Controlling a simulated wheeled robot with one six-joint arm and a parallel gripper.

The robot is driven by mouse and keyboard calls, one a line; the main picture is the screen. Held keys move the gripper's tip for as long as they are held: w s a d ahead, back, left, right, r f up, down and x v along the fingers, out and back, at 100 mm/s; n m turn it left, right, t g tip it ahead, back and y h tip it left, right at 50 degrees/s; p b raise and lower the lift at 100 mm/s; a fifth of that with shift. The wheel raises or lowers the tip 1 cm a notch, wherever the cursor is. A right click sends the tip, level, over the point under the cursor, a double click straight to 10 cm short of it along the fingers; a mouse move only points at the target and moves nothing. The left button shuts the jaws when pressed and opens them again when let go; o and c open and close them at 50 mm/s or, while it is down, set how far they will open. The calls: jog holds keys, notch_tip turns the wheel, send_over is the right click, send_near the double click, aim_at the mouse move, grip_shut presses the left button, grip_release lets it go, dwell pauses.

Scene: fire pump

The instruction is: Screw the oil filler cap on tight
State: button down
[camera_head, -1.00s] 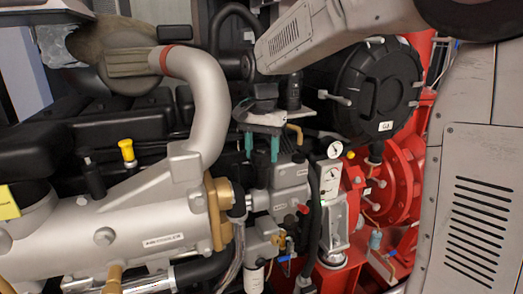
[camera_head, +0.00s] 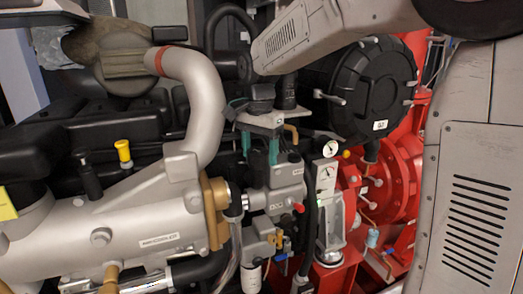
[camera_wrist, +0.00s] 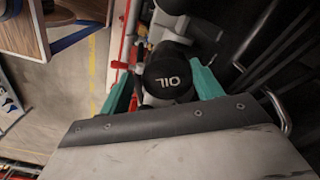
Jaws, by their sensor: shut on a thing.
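The oil filler cap (camera_wrist: 168,76) is black and round with white "OIL" lettering, which reads upside down in the wrist view. My gripper (camera_wrist: 163,90) has teal fingers on both sides of the cap and is shut on it. In the head view my gripper (camera_head: 260,148) points down among the parts at the middle of the engine. How far the cap is screwed down cannot be told.
A silver pipe (camera_head: 194,95) and a silver aftercooler housing (camera_head: 120,235) lie left of my gripper. A yellow-topped part (camera_head: 123,152) stands further left. A round black housing (camera_head: 372,90), a gauge panel (camera_head: 326,185) and red pump parts (camera_head: 392,190) crowd the right.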

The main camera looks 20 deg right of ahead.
jog(key=m, duration=0.4)
jog(key=shift+w+a+r, duration=0.1)
jog(key=shift+w+r, duration=0.15)
